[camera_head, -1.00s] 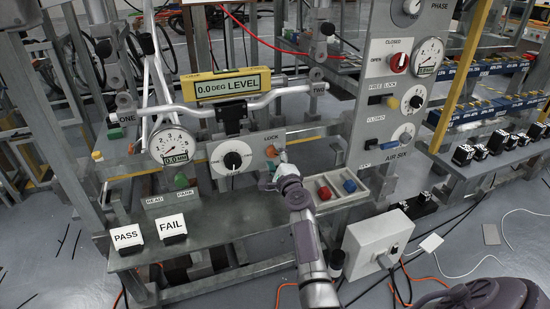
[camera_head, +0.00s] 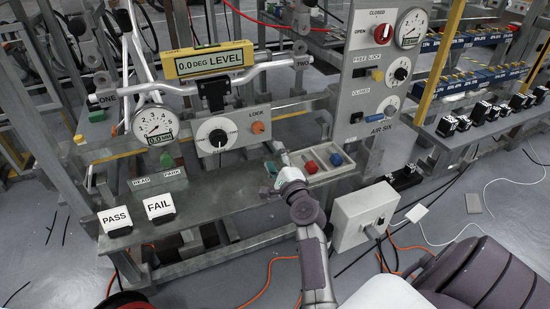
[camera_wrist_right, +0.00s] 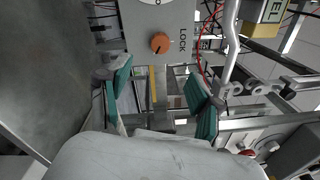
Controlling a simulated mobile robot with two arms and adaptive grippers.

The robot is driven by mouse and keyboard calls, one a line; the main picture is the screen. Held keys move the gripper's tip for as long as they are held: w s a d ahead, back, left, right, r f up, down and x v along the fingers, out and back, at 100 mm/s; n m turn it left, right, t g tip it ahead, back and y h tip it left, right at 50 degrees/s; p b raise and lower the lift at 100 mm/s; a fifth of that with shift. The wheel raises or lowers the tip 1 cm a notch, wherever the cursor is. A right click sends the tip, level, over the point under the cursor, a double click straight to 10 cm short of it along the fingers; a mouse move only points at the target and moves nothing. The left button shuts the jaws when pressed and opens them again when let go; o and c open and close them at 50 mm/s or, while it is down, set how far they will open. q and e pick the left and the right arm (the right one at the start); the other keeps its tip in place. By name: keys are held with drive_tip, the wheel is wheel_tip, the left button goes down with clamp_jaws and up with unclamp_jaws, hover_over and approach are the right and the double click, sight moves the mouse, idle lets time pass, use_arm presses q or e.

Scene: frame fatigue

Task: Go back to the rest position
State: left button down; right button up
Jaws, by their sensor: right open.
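My right gripper (camera_head: 275,162) is open and empty, with teal finger pads. My left gripper is not in view.
The bench holds PASS (camera_head: 116,220) and FAIL (camera_head: 159,206) signs, a dial gauge (camera_head: 154,126) and a level display (camera_head: 211,60). Red (camera_head: 311,167) and blue (camera_head: 336,160) pieces lie in the tray. A socket box (camera_head: 363,214) with cables stands right of my arm.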

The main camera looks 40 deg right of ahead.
drive_tip(key=shift+a, duration=0.1)
idle(0.4)
